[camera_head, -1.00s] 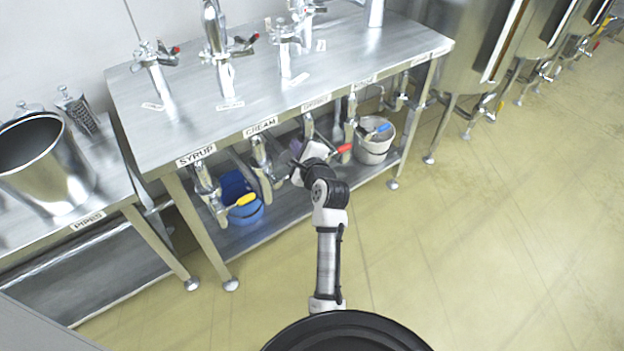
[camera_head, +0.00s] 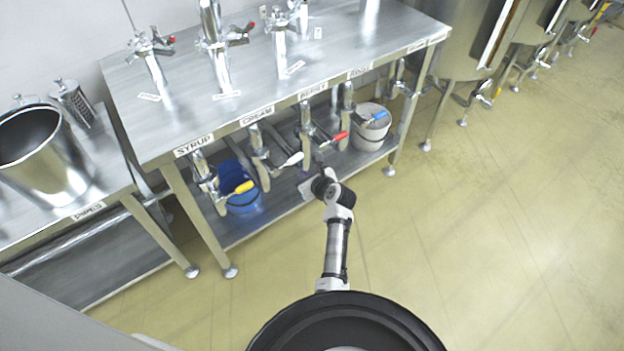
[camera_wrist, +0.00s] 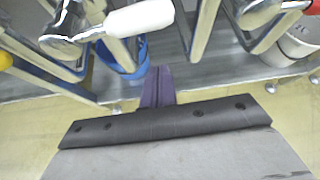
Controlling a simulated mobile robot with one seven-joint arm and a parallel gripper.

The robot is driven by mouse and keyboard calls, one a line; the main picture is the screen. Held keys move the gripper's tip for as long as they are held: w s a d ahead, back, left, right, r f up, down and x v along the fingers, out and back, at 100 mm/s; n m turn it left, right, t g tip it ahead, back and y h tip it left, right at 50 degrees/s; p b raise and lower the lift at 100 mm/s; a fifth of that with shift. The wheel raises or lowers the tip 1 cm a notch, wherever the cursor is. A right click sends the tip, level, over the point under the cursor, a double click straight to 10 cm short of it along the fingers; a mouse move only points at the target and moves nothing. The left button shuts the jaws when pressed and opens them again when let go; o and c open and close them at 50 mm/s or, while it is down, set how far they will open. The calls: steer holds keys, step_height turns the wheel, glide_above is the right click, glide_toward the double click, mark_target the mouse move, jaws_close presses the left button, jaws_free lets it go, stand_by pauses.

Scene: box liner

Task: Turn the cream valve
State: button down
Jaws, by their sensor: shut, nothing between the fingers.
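The cream valve (camera_head: 257,141) hangs under the front edge of the steel table, below the CREAM label (camera_head: 257,115). Its white handle (camera_head: 292,159) points right and outward. In the wrist view the white handle (camera_wrist: 140,18) is large at the top, left of my fingers. My gripper (camera_head: 319,160) is to the right of the white handle and apart from it. My purple-grey fingers (camera_wrist: 157,75) are together with nothing between them.
The syrup valve with a yellow handle (camera_head: 243,187) is to the left. A red-handled valve (camera_head: 340,136) and a blue-handled valve (camera_head: 378,116) are to the right. A blue bucket (camera_head: 244,201) and a white bucket (camera_head: 368,139) stand on the lower shelf. The floor in front is clear.

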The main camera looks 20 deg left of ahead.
steer(key=r+p, duration=0.1)
steer(key=r, duration=0.1)
steer(key=a+r+p, duration=0.1)
steer(key=r, duration=0.1)
steer(key=shift+w, duration=0.15)
steer(key=shift+w, duration=0.1)
stand_by(0.3)
